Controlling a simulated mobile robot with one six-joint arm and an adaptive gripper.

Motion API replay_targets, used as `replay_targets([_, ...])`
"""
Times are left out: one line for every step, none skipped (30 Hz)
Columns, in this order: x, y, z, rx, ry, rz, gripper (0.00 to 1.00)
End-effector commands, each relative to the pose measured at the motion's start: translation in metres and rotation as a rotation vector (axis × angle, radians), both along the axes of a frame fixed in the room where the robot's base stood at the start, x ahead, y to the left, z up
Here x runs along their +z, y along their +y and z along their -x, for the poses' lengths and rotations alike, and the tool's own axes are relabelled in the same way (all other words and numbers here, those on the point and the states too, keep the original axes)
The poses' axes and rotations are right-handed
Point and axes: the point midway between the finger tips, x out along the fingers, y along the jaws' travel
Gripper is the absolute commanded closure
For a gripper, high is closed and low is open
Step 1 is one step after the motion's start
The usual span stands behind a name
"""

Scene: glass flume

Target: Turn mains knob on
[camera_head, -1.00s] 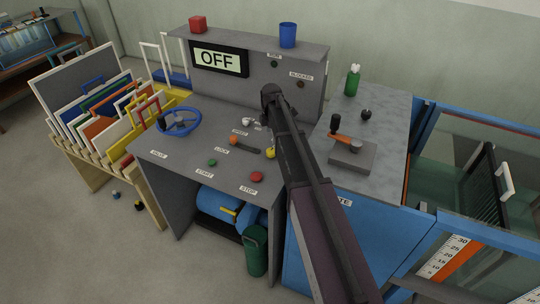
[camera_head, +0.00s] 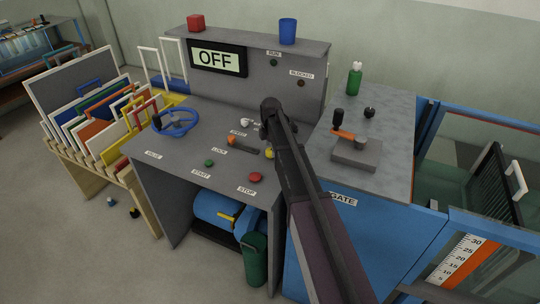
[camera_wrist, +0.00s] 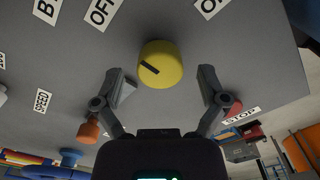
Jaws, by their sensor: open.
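The mains knob is a yellow round knob (camera_wrist: 161,64) with a black mark on its face, on the grey desk panel. In the wrist view it stands between the OFF label (camera_wrist: 102,12) and the ON label (camera_wrist: 211,5). Its mark points left and slightly up, on the OFF side. My gripper (camera_wrist: 167,84) is open, with one finger to each side of the knob's near edge, apart from it and empty. The display (camera_head: 217,60) reads OFF.
An orange lever (camera_head: 240,143), a green START button (camera_head: 209,163) and a red STOP button (camera_head: 255,177) are near the knob. A blue handwheel (camera_head: 176,122) is at left. The upright back panel (camera_head: 285,90) stands close behind my gripper.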

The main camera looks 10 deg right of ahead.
Motion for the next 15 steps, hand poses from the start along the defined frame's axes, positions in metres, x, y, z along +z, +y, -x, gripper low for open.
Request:
replay_targets([-0.0052, 0.0002, 0.0000, 0.000, 0.000, 0.000, 0.08])
replay_targets([-0.0062, 0.0002, 0.0000, 0.000, 0.000, 0.000, 0.08])
replay_targets([-0.0074, 0.0003, -0.0001, 0.000, 0.000, 0.000, 0.08])
replay_targets([-0.0081, 0.0003, -0.0001, 0.000, 0.000, 0.000, 0.08])
replay_targets([-0.0087, 0.0004, 0.0000, 0.000, 0.000, 0.000, 0.08])
replay_targets([-0.0093, 0.0004, 0.0000, 0.001, 0.000, 0.000, 0.08])
replay_targets([-0.0096, 0.0004, 0.0000, 0.001, 0.000, 0.000, 0.08])
replay_targets([-0.0098, 0.0005, 0.0000, 0.001, 0.000, 0.000, 0.08])
replay_targets([-0.0099, 0.0005, 0.0000, 0.001, 0.000, 0.000, 0.08])
replay_targets([-0.0099, 0.0006, 0.0000, 0.001, 0.000, 0.000, 0.08])
replay_targets([-0.0099, 0.0006, 0.0000, 0.001, 0.000, 0.000, 0.08])
replay_targets([-0.0098, 0.0007, 0.0000, 0.001, 0.000, 0.000, 0.08])
replay_targets([-0.0097, 0.0008, 0.0000, 0.001, 0.000, 0.000, 0.08])
replay_targets([-0.0096, 0.0008, 0.0000, 0.001, 0.000, 0.000, 0.08])
replay_targets([-0.0096, 0.0008, 0.0000, 0.001, 0.000, 0.000, 0.08])
